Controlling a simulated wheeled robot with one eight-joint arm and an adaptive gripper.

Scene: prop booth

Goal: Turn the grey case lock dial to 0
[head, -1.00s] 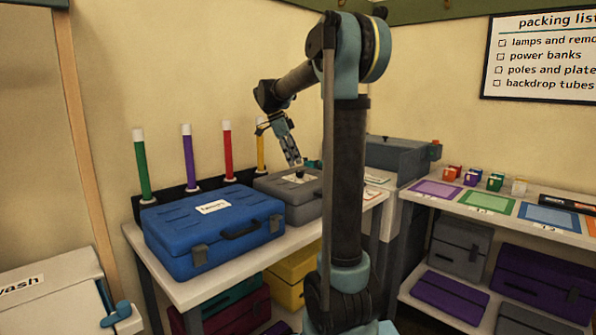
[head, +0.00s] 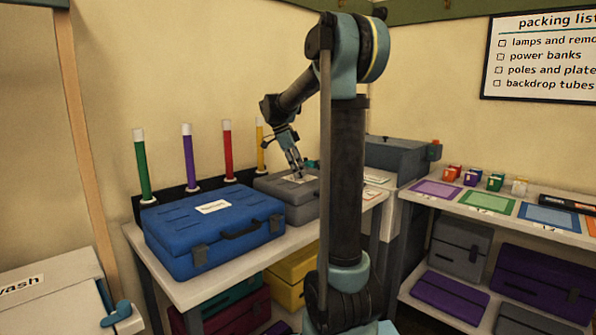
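The grey case (head: 272,186) lies closed on the white table, behind and to the right of the blue case. A pale plate shows on its lid. My gripper (head: 299,177) points down at this plate, with its fingertips at or just above it. The dark dial on the lid is hidden behind the fingers, and its number cannot be read. The fingers are too small in this view to tell whether they are open or shut on the dial.
The blue case (head: 175,245) fills the table's front. Green, purple, red and yellow tubes (head: 228,150) stand behind the cases. My arm's column hides part of the table's right side. A shelf (head: 480,205) with coloured mats stands at the right.

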